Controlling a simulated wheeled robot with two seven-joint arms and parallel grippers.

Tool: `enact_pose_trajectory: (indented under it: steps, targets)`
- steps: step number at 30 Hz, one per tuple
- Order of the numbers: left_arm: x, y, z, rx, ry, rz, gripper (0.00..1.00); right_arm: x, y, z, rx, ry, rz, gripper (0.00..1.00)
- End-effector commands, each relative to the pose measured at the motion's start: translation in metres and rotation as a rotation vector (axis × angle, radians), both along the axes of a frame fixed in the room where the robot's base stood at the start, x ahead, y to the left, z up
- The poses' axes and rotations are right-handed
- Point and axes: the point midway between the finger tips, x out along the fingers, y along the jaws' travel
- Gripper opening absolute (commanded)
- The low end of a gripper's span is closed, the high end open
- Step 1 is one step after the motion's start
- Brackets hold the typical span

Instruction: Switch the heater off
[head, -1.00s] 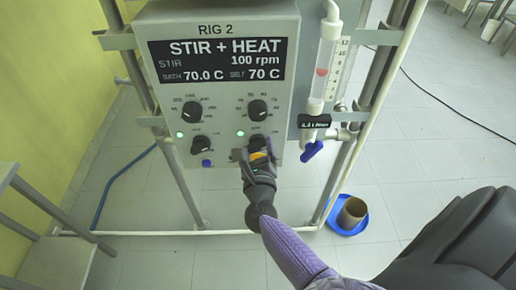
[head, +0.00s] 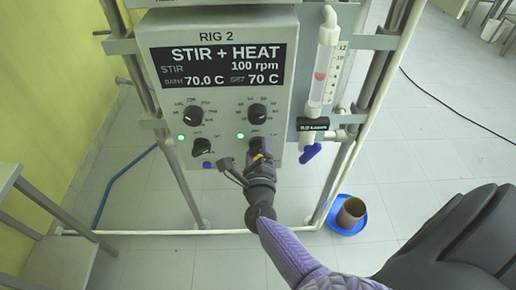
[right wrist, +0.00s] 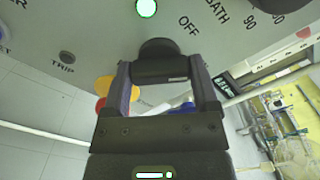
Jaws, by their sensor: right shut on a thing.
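The grey RIG 2 panel (head: 218,110) has a black display (head: 217,66) reading STIR + HEAT, 100 rpm, bath 70.0 C, set 70 C. My right gripper (head: 259,157) is at the lower right knob (head: 258,144), which it partly hides. In the right wrist view the dark knob (right wrist: 158,60) sits between the two fingers of my gripper (right wrist: 160,82), which is shut on it. The OFF label (right wrist: 190,23) is just above and right of the knob. A green light (head: 240,136) above the knob is lit. My left gripper is not in view.
Another lower knob (head: 202,146) with a lit green light (head: 181,137) is to the left, and two upper knobs (head: 193,114) (head: 257,113) are above. A glass tube (head: 321,73) with a blue valve handle (head: 310,153) stands right. A blue tray (head: 345,222) lies on the floor.

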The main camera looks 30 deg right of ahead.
Motion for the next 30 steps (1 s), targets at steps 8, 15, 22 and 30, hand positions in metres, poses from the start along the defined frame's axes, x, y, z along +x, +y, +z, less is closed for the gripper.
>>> enact_pose_trajectory:
  steps: [8,15,22,30]
  targets:
    - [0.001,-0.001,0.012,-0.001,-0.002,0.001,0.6,0.0,0.001,0.002,-0.216,0.133,0.001,0.18]
    - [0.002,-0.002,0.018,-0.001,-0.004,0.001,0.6,0.0,0.001,0.001,-0.381,0.236,0.001,0.18]
    - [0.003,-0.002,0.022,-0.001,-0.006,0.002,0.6,0.0,0.001,0.0,-0.492,0.304,0.001,0.18]
    - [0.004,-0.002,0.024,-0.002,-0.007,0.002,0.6,0.0,0.0,0.0,-0.558,0.344,0.001,0.18]
